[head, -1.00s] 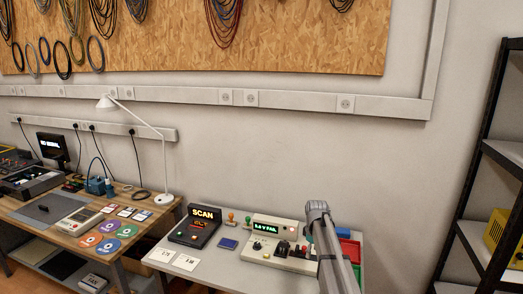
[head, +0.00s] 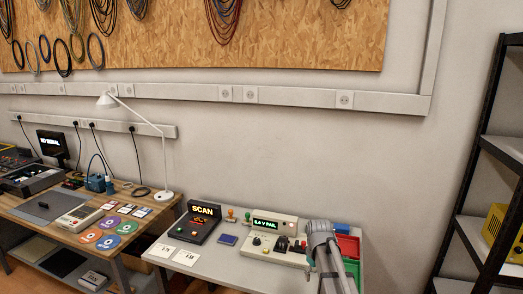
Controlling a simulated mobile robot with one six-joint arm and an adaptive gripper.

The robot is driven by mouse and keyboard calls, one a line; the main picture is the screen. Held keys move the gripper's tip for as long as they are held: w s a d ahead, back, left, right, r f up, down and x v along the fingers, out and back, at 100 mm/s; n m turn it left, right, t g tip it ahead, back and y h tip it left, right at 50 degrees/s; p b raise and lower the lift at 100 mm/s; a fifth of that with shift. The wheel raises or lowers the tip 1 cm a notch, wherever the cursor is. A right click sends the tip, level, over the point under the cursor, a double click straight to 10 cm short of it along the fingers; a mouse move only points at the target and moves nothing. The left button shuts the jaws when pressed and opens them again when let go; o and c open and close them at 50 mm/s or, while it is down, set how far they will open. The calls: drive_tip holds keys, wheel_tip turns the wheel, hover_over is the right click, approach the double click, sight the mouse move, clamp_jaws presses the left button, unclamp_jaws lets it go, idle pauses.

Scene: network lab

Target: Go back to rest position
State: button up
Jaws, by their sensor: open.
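My arm (head: 325,250) rises from the bottom edge at the right end of the light grey bench (head: 215,262). Its grey elbow bend stands in front of the tester with the green display (head: 274,225). My gripper cannot be made out; the fingers do not show in the head view.
A black SCAN box (head: 196,222), a blue card (head: 227,239) and two white labelled cards (head: 185,258) lie on the bench. Red bin (head: 348,246) and green bin (head: 351,267) stand right of my arm. A black shelf rack (head: 478,165) is at far right; the wall between is clear.

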drive_tip(key=s+a+f+m+b, duration=0.1)
drive_tip(key=s+m, duration=0.4)
drive_tip(key=s, duration=1.2)
drive_tip(key=shift+f+m+b, duration=0.4)
drive_tip(key=shift+f+b, duration=0.1)
drive_tip(key=shift+f, duration=0.15)
